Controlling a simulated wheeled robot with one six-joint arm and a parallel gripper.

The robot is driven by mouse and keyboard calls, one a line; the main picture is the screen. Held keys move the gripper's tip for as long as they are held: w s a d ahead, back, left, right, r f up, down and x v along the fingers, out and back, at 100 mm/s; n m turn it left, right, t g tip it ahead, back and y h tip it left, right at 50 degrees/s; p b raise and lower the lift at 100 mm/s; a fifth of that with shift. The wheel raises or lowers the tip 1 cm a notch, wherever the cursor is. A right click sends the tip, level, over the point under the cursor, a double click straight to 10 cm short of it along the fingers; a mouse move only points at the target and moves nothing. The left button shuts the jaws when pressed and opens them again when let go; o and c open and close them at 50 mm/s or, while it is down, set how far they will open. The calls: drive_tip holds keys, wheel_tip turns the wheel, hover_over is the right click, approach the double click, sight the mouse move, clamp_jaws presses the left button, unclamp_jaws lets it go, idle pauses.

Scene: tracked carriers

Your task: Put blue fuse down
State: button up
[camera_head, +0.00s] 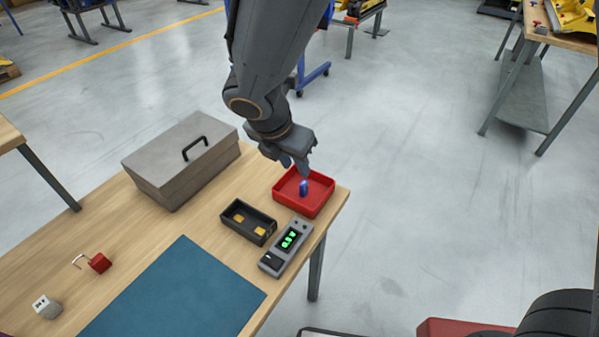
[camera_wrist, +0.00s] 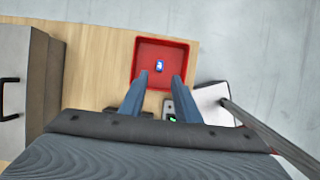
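The blue fuse (camera_head: 304,188) stands inside the red tray (camera_head: 318,206) at the table's far right corner. In the wrist view the fuse (camera_wrist: 159,66) shows against the red floor of the tray (camera_wrist: 183,50). My gripper (camera_head: 298,170) is over the tray, just above the fuse. In the wrist view its two fingers (camera_wrist: 160,76) are spread, with a clear gap on both sides of the fuse. It is open and holds nothing. Whether the fuse rests fully on the tray floor is hard to tell.
Close to the tray are a black box (camera_head: 236,231) with yellow pieces and a grey meter (camera_head: 275,263) with green digits. A grey metal case (camera_head: 165,158) stands left. A blue mat (camera_head: 180,290), red padlock (camera_head: 100,263) and small white block (camera_head: 47,307) lie nearer.

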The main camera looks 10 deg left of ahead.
drive_tip(key=shift+v, duration=1.3)
drive_tip(key=s+d+m+g, duration=0.1)
drive_tip(key=s+d+m, duration=0.1)
drive_tip(key=d+m, duration=1.3)
drive_tip(key=s+d+m+g+y, duration=0.1)
drive_tip(key=s+d+m, duration=0.1)
drive_tip(key=d+m, duration=1.3)
drive_tip(key=shift+s+d+f+m+g+y, duration=0.2)
drive_tip(key=shift+s+f+m+g+y, duration=0.15)
drive_tip(key=shift+m, duration=0.45)
